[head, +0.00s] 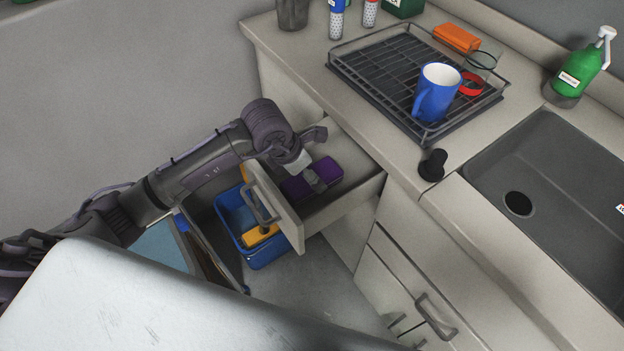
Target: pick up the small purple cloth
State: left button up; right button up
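The small purple cloth (328,170) lies inside an open drawer (346,200) below the counter, looking like a low rectangular folded piece. My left gripper (316,181) reaches in from the left over the drawer front. Its grey fingertip part overlaps the middle of the cloth in the picture and hides some of it. I cannot tell whether the fingers are open or shut, or whether they touch the cloth. My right gripper is not in view.
The drawer front with its handle (262,203) stands close under my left arm. A blue bin (270,252) with a yellow item is below. On the counter are a black dish rack (370,85) with a blue mug (437,88), a dark stopper (432,166) and a sink (560,180).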

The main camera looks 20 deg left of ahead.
pick_arm(q)
jog(key=x, duration=0.4)
jog(key=shift+a, duration=0.25)
jog(key=shift+w+d+f, duration=0.1)
jog(key=shift+w+f, duration=0.15)
jog(key=shift+f, duration=0.2)
jog(key=c, duration=1.2)
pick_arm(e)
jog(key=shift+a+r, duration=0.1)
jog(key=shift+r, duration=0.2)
